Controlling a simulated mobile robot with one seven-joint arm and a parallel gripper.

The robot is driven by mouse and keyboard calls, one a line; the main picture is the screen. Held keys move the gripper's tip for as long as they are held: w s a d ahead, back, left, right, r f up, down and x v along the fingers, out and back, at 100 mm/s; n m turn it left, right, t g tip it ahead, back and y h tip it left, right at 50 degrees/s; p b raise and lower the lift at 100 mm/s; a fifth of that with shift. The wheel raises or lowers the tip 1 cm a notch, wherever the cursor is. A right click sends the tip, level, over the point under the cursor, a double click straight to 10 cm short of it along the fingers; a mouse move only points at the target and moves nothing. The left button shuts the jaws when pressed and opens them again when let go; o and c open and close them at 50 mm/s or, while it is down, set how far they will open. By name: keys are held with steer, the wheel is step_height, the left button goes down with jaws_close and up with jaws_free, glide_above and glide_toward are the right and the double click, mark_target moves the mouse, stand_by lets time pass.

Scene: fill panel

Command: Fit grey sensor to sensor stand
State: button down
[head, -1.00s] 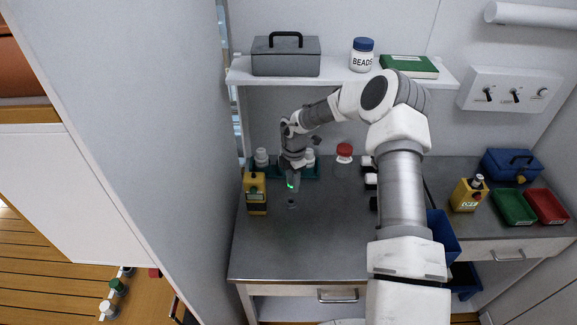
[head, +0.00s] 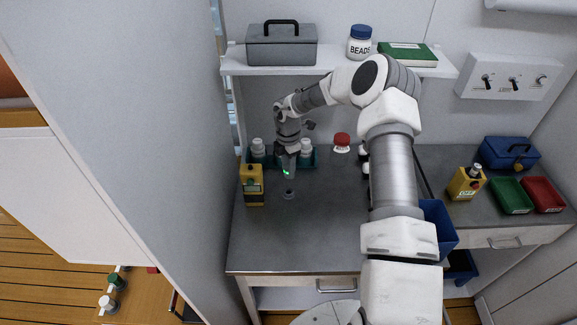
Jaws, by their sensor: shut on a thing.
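My gripper (head: 288,173) points down over the left part of the grey counter, in front of a dark green rack. It is shut on a narrow grey piece, likely the grey sensor (head: 289,168), with a small green light showing near it. Just below is a small pale round piece (head: 289,192), which may be the sensor stand; I cannot tell whether the two touch. The view is too small to show the fingertips clearly.
A yellow device (head: 251,185) stands close left of my gripper. A red-topped item (head: 342,142) is at the back. A shelf (head: 345,68) hangs above. The front counter is clear.

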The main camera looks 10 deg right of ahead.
steer(key=shift+f+b, duration=1.15)
steer(key=shift+f, duration=1.6)
steer(key=shift+p, duration=0.65)
steer(key=shift+f+b, duration=0.85)
steer(key=shift+f, duration=0.6)
steer(key=shift+c, duration=2.2)
jaws_free()
steer(key=shift+r, duration=0.1)
step_height(320, 180, up, 17)
steer(key=shift+r+b, duration=0.2)
steer(key=shift+b, duration=0.6)
